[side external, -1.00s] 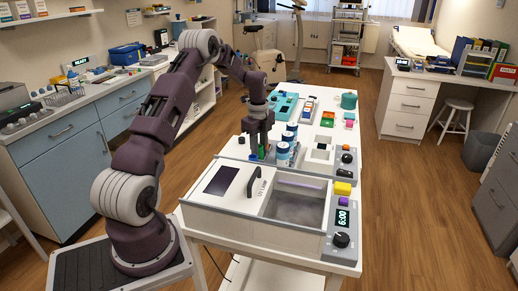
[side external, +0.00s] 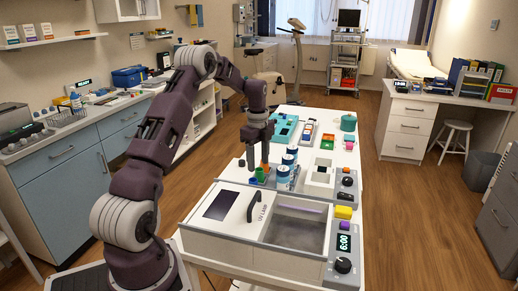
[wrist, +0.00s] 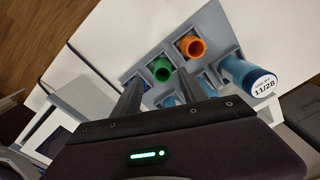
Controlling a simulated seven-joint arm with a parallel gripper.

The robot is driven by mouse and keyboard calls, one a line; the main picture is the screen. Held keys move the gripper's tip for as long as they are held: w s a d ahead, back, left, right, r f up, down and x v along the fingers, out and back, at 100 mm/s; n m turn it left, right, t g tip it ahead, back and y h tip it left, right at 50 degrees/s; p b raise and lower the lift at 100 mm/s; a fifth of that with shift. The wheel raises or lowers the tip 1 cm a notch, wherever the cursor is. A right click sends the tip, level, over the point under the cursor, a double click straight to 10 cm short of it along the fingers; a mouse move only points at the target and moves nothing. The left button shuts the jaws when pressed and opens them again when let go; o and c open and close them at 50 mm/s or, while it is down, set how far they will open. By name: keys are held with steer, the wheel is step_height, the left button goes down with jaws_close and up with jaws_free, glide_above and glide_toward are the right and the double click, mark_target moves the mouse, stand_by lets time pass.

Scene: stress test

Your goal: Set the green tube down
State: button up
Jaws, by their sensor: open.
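The green tube (side external: 258,173) stands in a slot of a grey-blue rack on the white table. In the wrist view the green tube (wrist: 161,69) shows its open round top, with the rack (wrist: 166,50) around it. My gripper (side external: 257,163) is above the rack, pointing down, fingers apart. In the wrist view my gripper (wrist: 159,79) has one finger on each side of the green tube's line, with a gap to the tube. An orange tube (wrist: 191,46) stands in the neighbouring slot. The tube's lower part is hidden in the rack.
Blue-and-white bottles (side external: 284,178) are close right of my gripper. The UV lamp box (side external: 205,228) fills the table's near end. A teal tray (side external: 285,130) lies behind.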

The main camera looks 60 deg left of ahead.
step_height(320, 180, up, 7)
steer(key=s+d+r+n+t+y, duration=0.1)
steer(key=s+d+r+n, duration=0.15)
steer(key=d+r, duration=0.5)
steer(key=s+d+r+n+t, duration=0.1)
steer(key=s+d+r+n, duration=0.3)
steer(key=d, duration=0.7)
steer(key=s+d+n+t+h, duration=0.1)
steer(key=s+d+n+t, duration=0.2)
steer(key=s+d+n, duration=0.4)
steer(key=s+d, duration=0.8)
steer(key=s, duration=0.3)
steer(key=shift+s+d+f+n, duration=0.2)
steer(key=shift+s+f+n, duration=0.15)
steer(key=shift+s, duration=0.05)
steer(key=shift+c, duration=0.2)
